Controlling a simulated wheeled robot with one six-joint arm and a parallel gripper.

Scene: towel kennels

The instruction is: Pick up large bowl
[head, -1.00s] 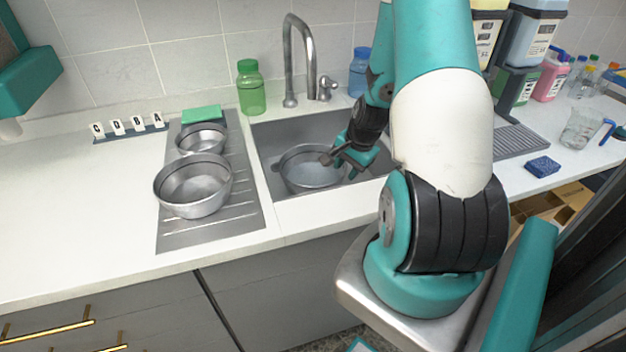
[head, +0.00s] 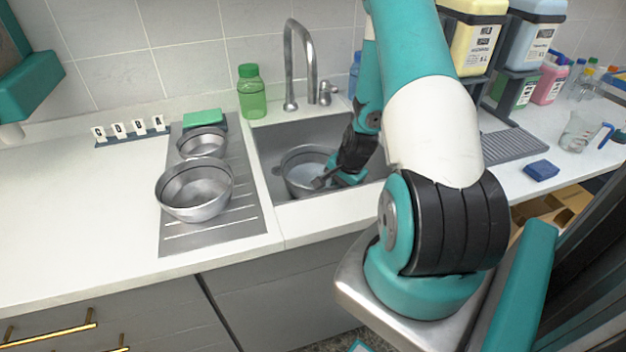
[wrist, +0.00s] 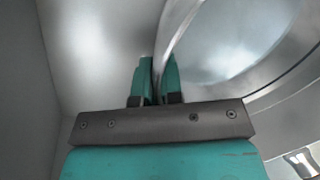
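A large steel bowl (head: 302,160) sits in the sink basin, its right side partly hidden by my arm. My gripper (head: 340,184) is down in the sink at the bowl's right front side. In the wrist view, the bowl's rim and wall (wrist: 181,20) pass between the two teal fingers of my gripper (wrist: 158,78). The fingers are close together, one on each side of the wall, and look shut on it. Another wide steel bowl (head: 195,190) stands on the drainboard, with a smaller steel bowl (head: 201,142) behind it.
The sink (head: 262,165) has steep walls around the bowl, and a tall faucet (head: 309,60) stands behind it. A green bottle (head: 252,95), a green sponge (head: 202,116) and letter tiles (head: 128,128) are at the back. The left counter is clear.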

